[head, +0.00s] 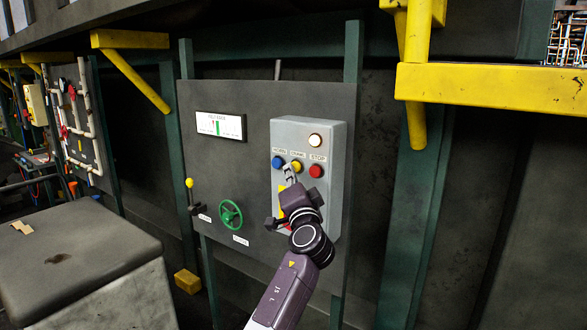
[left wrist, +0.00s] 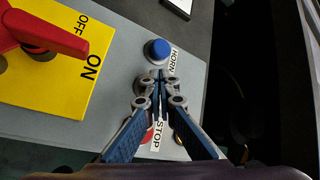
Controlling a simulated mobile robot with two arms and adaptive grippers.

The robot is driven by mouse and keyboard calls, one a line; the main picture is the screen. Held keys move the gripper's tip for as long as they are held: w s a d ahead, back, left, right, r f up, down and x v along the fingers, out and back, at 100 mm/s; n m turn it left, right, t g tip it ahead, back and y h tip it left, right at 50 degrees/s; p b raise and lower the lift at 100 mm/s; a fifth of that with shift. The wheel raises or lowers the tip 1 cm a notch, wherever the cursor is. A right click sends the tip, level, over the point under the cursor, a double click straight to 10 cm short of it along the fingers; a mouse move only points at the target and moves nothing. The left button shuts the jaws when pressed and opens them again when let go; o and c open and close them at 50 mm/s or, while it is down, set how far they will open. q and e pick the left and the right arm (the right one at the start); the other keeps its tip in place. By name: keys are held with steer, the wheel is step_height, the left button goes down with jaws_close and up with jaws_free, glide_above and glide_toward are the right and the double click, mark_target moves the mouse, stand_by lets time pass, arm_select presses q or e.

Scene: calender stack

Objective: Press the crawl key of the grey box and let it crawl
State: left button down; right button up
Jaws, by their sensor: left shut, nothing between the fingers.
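The grey box (head: 336,160) is mounted on a dark panel. It carries a blue HORN key (head: 278,162), a yellow crawl key (head: 297,165) and a red STOP key (head: 316,171) in a row. A lamp (head: 315,140) above them is lit. My left gripper (head: 289,172) is shut and empty, its tips in front of the box at the crawl key. In the left wrist view the shut fingertips (left wrist: 158,76) lie just below the blue key (left wrist: 157,50) and hide the crawl key. Contact cannot be told. My right gripper is not in view.
A red rotary handle (left wrist: 60,40) on a yellow ON/OFF plate (left wrist: 38,88) sits on the same box. Left of it are a green handwheel (head: 230,214), a yellow-knobbed lever (head: 190,184) and a gauge (head: 220,126). A yellow beam (head: 490,88) juts out at upper right.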

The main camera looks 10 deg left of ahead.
arm_select(q)
steer(key=shift+s+a+p, duration=0.2)
steer(key=shift+s+p, duration=0.1)
steer(key=shift+s, duration=0.4)
steer(key=s+p, duration=0.1)
steer(key=s+a, duration=0.1)
steer(key=s, duration=0.1)
steer(key=s+p, duration=0.1)
steer(key=shift+s+a+p, duration=0.3)
steer(key=shift+a, duration=0.05)
steer(key=shift+f, duration=0.15)
